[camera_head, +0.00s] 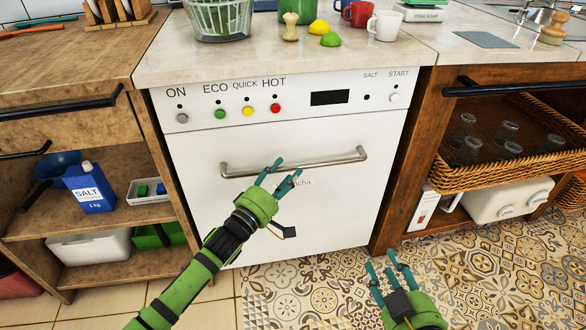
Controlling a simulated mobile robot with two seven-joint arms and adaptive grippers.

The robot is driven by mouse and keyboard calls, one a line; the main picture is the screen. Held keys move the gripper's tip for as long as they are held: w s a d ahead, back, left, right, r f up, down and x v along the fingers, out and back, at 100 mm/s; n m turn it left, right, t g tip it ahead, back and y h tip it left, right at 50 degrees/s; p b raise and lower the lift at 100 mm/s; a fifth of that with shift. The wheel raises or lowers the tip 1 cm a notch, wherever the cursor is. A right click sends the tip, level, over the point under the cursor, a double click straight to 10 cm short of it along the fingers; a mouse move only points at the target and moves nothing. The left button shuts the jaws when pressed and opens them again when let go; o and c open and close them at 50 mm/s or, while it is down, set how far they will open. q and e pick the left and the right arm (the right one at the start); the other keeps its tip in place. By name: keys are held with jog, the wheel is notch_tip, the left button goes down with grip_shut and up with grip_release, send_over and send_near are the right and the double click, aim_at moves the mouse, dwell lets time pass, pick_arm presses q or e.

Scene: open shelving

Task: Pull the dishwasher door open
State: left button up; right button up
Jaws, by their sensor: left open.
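The white dishwasher door (215,215) is shut, flush below a panel with coloured buttons. Its metal bar handle (335,160) runs across the upper part of the door. My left gripper (283,167) is open in front of the door, its teal fingertips overlapping the middle of the handle in the picture. I cannot tell whether they touch the bar. The gripper hides a short stretch of the handle and part of the door. My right gripper (381,260) is open and empty, low at the right, over the patterned floor and apart from the door.
A countertop (230,62) above holds a basket (220,20), mugs and fruit. Open shelves with a blue salt box (89,187) stand left. A wooden cabinet with a wicker basket (465,178) of glasses stands right. The tiled floor (300,295) before the door is clear.

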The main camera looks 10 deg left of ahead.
aim_at(290, 169)
pick_arm(q)
jog(key=x, duration=0.3)
jog(key=shift+f+b, duration=0.1)
jog(key=shift+b, duration=0.3)
jog(key=shift+w+d, duration=0.1)
jog(key=shift+w, duration=0.15)
pick_arm(e)
notch_tip(290, 169, up, 7)
jog(key=a+t+y, duration=0.2)
jog(key=t, duration=0.1)
jog(key=shift+w+f+n+t, duration=0.2)
jog(key=shift+n+t, duration=0.1)
jog(key=shift+n, duration=0.1)
pick_arm(q)
grip_shut()
